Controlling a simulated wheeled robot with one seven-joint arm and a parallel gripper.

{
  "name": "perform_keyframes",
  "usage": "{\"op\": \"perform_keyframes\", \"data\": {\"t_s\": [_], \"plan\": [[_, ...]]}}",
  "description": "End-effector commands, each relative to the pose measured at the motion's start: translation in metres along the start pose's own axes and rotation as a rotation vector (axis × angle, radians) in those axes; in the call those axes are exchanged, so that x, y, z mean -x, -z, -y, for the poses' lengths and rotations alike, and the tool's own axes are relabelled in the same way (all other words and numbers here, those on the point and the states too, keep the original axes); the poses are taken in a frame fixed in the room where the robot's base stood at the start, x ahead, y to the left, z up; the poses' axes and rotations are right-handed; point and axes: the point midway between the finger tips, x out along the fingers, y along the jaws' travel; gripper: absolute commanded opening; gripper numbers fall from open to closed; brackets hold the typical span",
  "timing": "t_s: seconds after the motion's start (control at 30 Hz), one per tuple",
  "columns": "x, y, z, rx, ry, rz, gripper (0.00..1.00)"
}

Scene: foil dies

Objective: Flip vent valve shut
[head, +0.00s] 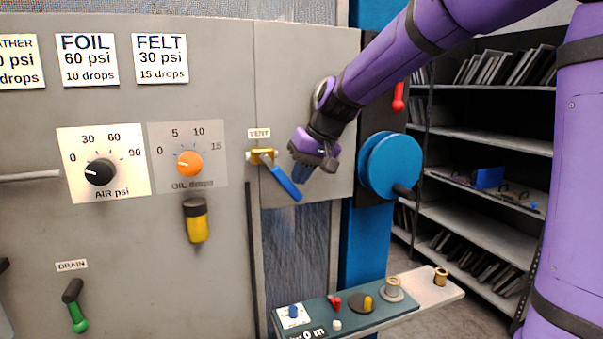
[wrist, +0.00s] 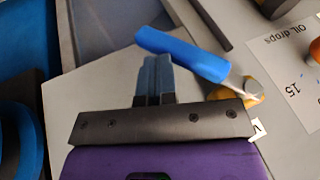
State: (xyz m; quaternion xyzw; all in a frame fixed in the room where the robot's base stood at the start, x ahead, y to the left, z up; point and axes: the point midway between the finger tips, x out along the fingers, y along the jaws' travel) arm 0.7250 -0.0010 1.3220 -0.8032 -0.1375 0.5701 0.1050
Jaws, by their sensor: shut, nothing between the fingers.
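The vent valve (head: 262,156) is a brass body under a VENT label on the grey panel. Its blue lever (head: 284,183) slants down and to the right in the head view. In the wrist view the blue lever (wrist: 182,54) lies just beyond my fingertips, with the brass body (wrist: 248,92) to the right. My gripper (head: 302,172) is shut and empty, just right of the lever. Its blue-grey fingers (wrist: 154,75) are together in the wrist view. Whether they touch the lever I cannot tell.
A blue round wheel (head: 390,165) stands to the right of my gripper. A green-handled drain valve (head: 75,308) is lower left. A ledge with small parts (head: 425,287) juts out below.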

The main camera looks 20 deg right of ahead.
Motion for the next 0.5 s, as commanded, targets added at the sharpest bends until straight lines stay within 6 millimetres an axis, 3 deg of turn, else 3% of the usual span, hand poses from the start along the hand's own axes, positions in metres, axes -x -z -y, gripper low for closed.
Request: {"op": "perform_keyframes", "data": {"t_s": [0.5], "plan": [[-0.025, -0.008, 0.008, -0.074, 0.228, -0.022, 0.0]]}}
